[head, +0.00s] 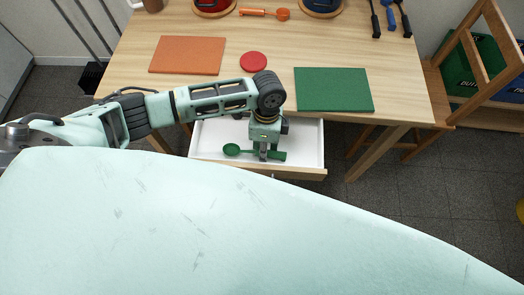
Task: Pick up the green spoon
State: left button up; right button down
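A green spoon (232,149) lies in the white open drawer (308,147) below the table's front edge. Its round bowl points left and its handle runs to the right under my gripper. My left gripper (266,156) points down into the drawer, with its fingers at the spoon's handle. The fingers hide part of the handle, and I cannot tell whether they are closed on it. My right gripper is out of the picture.
On the wooden table lie an orange mat (187,55), a green mat (333,90), a red disc (253,62) and an orange spoon (265,13). Dark-handled tools (390,18) lie at the back right. A wooden rack (480,60) with green crates stands right of the table.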

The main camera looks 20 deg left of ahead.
pick_arm(q)
jog(key=c, duration=0.3)
grip_shut()
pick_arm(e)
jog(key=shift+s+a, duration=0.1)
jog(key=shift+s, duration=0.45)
